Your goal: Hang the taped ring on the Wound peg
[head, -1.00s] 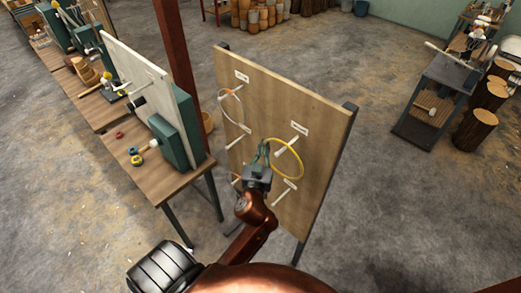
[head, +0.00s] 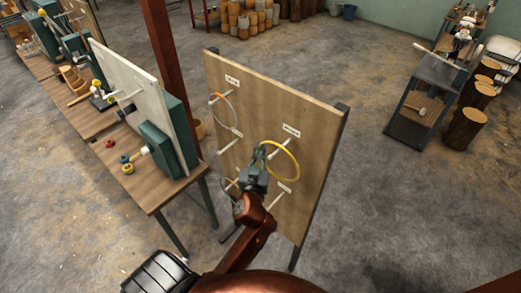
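A wooden board (head: 245,85) stands upright with pegs and small labels too small to read. My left gripper (head: 261,152) is in front of its right half, with its fingers closed at the left side of a yellow ring (head: 298,165). The ring is at the upper right peg (head: 284,146); I cannot tell whether the peg passes through it. A pale ring with an orange part (head: 236,112) hangs at the upper left peg (head: 216,97). The lower right peg (head: 276,199) looks bare. My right gripper is not in view.
A wooden bench (head: 150,188) with a white panel (head: 125,75), a green block and small coloured rolls stands left of the board. A red post (head: 168,60) rises between them. Dark shelving (head: 425,100) and log stumps stand far right. Floor between is clear.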

